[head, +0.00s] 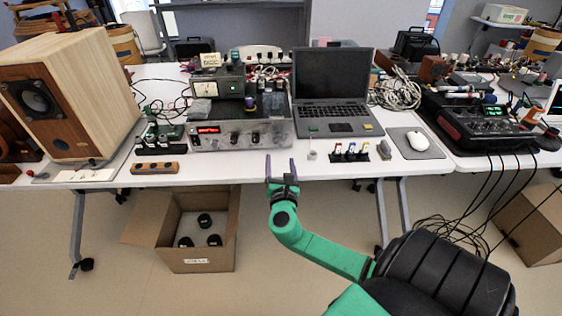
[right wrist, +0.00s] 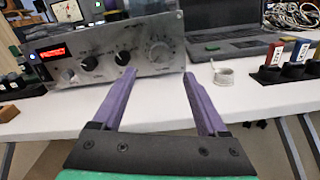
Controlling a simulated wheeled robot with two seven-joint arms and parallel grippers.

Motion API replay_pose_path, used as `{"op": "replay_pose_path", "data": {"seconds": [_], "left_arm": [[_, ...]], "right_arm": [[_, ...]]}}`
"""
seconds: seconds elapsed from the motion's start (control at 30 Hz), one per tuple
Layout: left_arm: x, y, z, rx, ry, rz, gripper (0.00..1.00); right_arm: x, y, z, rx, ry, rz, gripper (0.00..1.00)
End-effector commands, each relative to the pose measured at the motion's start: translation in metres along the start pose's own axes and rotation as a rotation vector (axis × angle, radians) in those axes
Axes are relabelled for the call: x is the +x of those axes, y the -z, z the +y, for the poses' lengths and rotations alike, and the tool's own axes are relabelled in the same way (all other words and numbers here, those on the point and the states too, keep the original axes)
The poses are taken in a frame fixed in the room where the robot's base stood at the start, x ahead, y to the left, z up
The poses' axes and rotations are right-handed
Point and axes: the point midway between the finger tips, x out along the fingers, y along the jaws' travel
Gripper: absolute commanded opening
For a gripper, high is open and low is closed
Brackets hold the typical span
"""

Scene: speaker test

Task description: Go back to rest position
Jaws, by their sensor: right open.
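My right gripper (head: 281,168) reaches forward on its green arm to the front edge of the white table (head: 225,171). Its two purple fingers are spread apart with nothing between them. In the right wrist view the open fingers (right wrist: 158,92) point toward the grey amplifier (right wrist: 110,52) with knobs and a red display. The amplifier (head: 240,134) stands on the table beyond the gripper, apart from it. My left gripper is not in the head view.
A wooden speaker (head: 95,85) stands at the left, a laptop (head: 333,88) right of the amplifier. A mixer (head: 480,122) with hanging cables sits at the right. An open cardboard box (head: 195,258) holding black round items is on the floor below. Floor before the table is partly clear.

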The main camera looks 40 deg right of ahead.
Motion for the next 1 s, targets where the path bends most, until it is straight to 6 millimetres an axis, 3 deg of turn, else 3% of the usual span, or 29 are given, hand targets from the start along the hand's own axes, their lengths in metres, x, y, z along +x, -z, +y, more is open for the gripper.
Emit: {"op": "replay_pose_path", "data": {"seconds": [0.1, 0.23, 0.8, 0.9, 0.97, 1.0], "left_arm": [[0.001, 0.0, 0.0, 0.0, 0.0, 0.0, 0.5], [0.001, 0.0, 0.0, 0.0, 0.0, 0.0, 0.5], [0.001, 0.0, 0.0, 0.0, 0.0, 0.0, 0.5], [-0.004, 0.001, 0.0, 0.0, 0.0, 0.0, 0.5], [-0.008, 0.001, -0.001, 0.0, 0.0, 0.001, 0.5], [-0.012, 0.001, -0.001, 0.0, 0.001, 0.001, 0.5]], "right_arm": [[-0.028, 0.002, 0.0, 0.001, 0.0, 0.003, 0.76], [-0.044, 0.001, 0.0, 0.0, 0.0, 0.001, 0.76], [-0.046, 0.002, -0.001, 0.003, 0.002, 0.005, 0.76], [-0.043, 0.023, -0.012, 0.044, 0.03, 0.075, 0.76], [-0.041, 0.052, -0.027, 0.105, 0.074, 0.167, 0.76], [-0.042, 0.078, -0.041, 0.166, 0.118, 0.246, 0.76]]}}
